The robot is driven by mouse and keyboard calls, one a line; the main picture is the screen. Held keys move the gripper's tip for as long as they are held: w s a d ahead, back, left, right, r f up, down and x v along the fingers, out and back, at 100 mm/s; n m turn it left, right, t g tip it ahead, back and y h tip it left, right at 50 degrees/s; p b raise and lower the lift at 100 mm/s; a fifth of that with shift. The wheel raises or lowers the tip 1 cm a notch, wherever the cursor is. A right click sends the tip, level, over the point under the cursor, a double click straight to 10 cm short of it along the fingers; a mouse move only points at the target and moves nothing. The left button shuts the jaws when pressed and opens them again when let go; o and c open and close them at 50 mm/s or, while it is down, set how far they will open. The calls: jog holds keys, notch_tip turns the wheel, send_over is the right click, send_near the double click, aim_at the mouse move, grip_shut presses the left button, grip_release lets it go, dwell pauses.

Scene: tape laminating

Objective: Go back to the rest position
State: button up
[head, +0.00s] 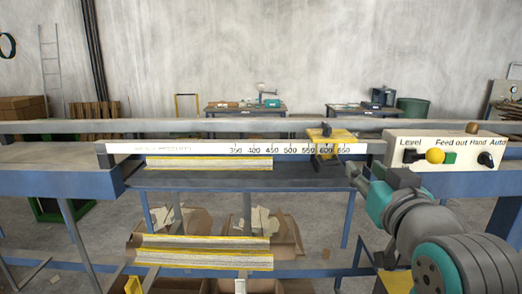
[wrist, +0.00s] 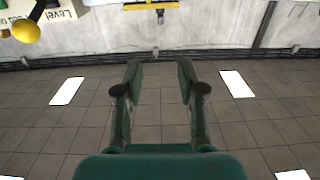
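My gripper (head: 358,178) is in front of the machine at the right in the head view, just left of the control box and below the yellow stop on the ruler. In the wrist view its two fingers (wrist: 160,78) stand apart with nothing between them, so it is open and empty. The control box (head: 400,143) has a yellow ball knob (head: 435,155), a green part beside it and a black switch (head: 486,159). The knob also shows upside down in the wrist view (wrist: 26,31), apart from the fingers.
A white ruler rail (head: 200,148) runs across the machine with a yellow stop (head: 328,140) near its right end. Yellow-edged strips (head: 208,162) lie below it, and more (head: 203,257) lie lower. Open cardboard boxes (head: 190,225) stand beneath. Work tables (head: 245,109) are far behind.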

notch_tip(320, 180, down, 17)
jog(key=s, duration=0.1)
jog(key=s+f+g, duration=0.1)
jog(key=s+f, duration=0.6)
jog(key=f, duration=0.3)
jog(key=s+f+g, duration=0.1)
jog(key=s+f, duration=0.7)
jog(key=f, duration=0.3)
jog(key=s+f, duration=0.2)
jog(key=s, duration=1.1)
jog(key=s+f+g, duration=0.1)
jog(key=s+f, duration=0.2)
jog(key=s, duration=1)
jog(key=shift+s+f, duration=0.2)
jog(key=shift+s, duration=0.1)
